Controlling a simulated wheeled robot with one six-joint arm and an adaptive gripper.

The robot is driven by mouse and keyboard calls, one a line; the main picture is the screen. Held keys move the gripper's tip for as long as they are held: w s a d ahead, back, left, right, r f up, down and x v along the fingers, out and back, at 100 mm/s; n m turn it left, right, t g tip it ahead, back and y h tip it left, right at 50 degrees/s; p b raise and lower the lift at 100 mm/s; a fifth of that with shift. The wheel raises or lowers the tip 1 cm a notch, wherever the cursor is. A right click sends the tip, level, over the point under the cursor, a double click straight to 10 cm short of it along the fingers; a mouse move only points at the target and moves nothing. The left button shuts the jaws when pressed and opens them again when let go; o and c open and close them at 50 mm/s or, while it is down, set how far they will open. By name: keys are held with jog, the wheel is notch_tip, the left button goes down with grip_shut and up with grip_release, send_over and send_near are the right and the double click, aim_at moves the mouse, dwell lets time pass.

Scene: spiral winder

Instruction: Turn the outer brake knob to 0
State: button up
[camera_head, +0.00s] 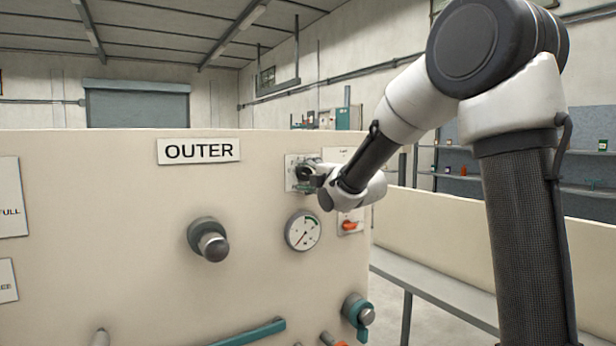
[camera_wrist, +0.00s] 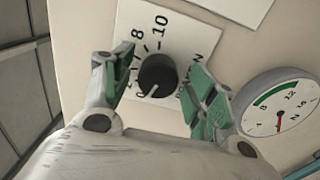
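The outer brake knob (camera_wrist: 157,76) is a round black knob on a white scale plate (camera_wrist: 190,42). The numbers 8 and 10 show on the plate, and other marks are partly covered. A short white line on the knob points to the lower left in the wrist view. My gripper (camera_wrist: 153,80) is open, with one green-padded finger on each side of the knob and gaps between pads and knob. In the head view, my gripper (camera_head: 312,170) is at the plate (camera_head: 291,181) right of the OUTER sign (camera_head: 198,151), and partly hides the knob.
A round gauge (camera_head: 303,231) is just below the plate; it also shows close to my right finger in the wrist view (camera_wrist: 280,108). An orange switch (camera_head: 349,225) is right of the gauge. A large grey knob (camera_head: 208,240) juts out at the left.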

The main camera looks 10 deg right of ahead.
jog(key=v, duration=1.2)
jog(key=shift+r, duration=0.1)
